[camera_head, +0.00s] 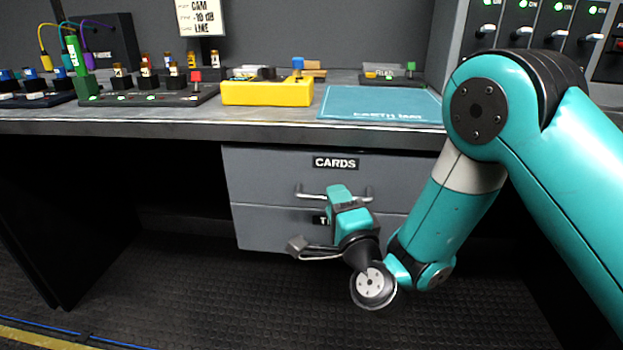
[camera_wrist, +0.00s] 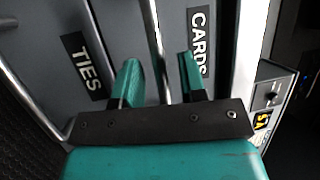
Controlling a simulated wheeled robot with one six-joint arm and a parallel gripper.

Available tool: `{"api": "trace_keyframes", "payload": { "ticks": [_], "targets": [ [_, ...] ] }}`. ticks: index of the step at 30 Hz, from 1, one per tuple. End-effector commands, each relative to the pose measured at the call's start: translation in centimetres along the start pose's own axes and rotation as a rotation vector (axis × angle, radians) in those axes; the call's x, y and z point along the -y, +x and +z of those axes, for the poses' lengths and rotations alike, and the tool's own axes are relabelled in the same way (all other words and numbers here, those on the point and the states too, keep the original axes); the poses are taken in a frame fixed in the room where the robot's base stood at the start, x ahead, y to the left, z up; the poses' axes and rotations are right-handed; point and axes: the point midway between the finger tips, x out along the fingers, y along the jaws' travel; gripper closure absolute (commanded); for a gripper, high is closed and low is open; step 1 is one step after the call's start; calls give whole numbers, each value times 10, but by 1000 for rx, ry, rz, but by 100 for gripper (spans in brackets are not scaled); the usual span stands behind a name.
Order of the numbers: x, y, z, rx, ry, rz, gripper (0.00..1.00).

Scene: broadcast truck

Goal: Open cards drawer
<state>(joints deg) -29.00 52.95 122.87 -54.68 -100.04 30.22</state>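The grey cards drawer (camera_head: 265,175), labelled CARDS, sits under the desk top and looks shut. Its metal bar handle (camera_head: 312,195) shows partly behind my gripper (camera_head: 341,192). In the wrist view the CARDS label (camera_wrist: 198,40) is at upper right. The handle bar (camera_wrist: 154,40) runs down between the two teal fingers of my gripper (camera_wrist: 160,80). The fingers are open, one on each side of the bar, with a visible gap on both sides. I cannot tell how deep the bar sits between them.
Below is the ties drawer (camera_head: 262,228); its label (camera_wrist: 83,67) and handle (camera_wrist: 28,88) show in the wrist view. On the desk (camera_head: 270,130) are a yellow box (camera_head: 265,93), a blue mat (camera_head: 375,103) and switch panels (camera_head: 150,97). The floor (camera_head: 200,290) before the drawers looks clear.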

Motion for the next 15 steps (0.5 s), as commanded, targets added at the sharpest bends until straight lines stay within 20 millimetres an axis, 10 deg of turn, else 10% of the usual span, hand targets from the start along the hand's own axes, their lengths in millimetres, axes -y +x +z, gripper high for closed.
{"api": "trace_keyframes", "payload": {
  "ticks": [15],
  "targets": [
    [2, 9, 9, 8, 1, -1, 69]
  ]
}}
